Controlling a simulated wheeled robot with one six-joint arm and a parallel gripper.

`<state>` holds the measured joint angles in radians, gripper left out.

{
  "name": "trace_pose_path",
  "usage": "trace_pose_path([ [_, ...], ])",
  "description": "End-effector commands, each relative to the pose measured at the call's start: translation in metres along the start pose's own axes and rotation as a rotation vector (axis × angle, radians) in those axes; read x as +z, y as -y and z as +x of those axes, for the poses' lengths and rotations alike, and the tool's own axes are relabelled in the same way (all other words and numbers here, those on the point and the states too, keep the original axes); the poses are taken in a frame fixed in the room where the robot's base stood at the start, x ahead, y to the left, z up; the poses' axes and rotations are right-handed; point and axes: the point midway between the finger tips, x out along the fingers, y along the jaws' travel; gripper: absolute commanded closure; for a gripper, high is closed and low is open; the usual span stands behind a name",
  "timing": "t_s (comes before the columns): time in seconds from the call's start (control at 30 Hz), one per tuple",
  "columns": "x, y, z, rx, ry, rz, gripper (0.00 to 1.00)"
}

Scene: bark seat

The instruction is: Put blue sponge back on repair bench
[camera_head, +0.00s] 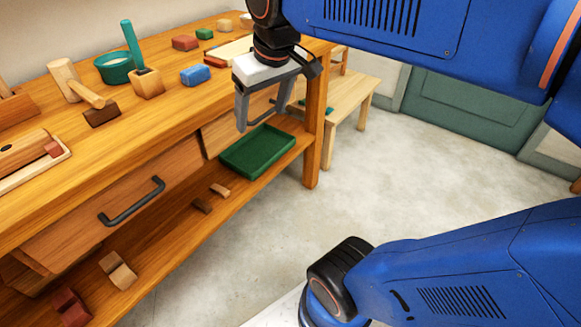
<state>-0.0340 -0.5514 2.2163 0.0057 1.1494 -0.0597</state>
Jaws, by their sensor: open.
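The repair bench (140,130) is a wooden workbench that fills the left of the view. A small blue block (195,75), which looks like the blue sponge, lies on its top, near the front edge. My gripper (262,118) is open and points down, to the right of the blue block. It appears in front of the bench's front edge, with the lower shelf behind and below it. Nothing shows between its fingers. The fingers hide part of the bench front.
A green tray (258,150) and small wooden blocks lie on the lower shelf. A mallet (75,82), a teal bowl (114,69) and several blocks stand on the bench top. A low wooden table (345,95) stands behind. The grey floor (420,170) is clear.

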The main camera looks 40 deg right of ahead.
Motion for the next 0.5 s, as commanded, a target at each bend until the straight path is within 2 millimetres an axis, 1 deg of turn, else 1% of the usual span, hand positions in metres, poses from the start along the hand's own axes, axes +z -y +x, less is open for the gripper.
trace_pose_path([
  [0.03, 0.022, -0.001, 0.01, 0.004, -0.013, 0.014, 0.27],
  [0.1, 0.046, -0.002, 0.025, 0.008, -0.031, 0.031, 0.27],
  [0.2, 0.077, -0.002, 0.044, 0.013, -0.053, 0.053, 0.27],
  [0.3, 0.1, -0.002, 0.06, 0.017, -0.07, 0.069, 0.27],
  [0.33, 0.105, -0.002, 0.064, 0.018, -0.075, 0.073, 0.27],
  [0.4, 0.114, -0.002, 0.071, 0.019, -0.08, 0.08, 0.27],
  [0.5, 0.12, -0.002, 0.075, 0.02, -0.086, 0.085, 0.27],
])
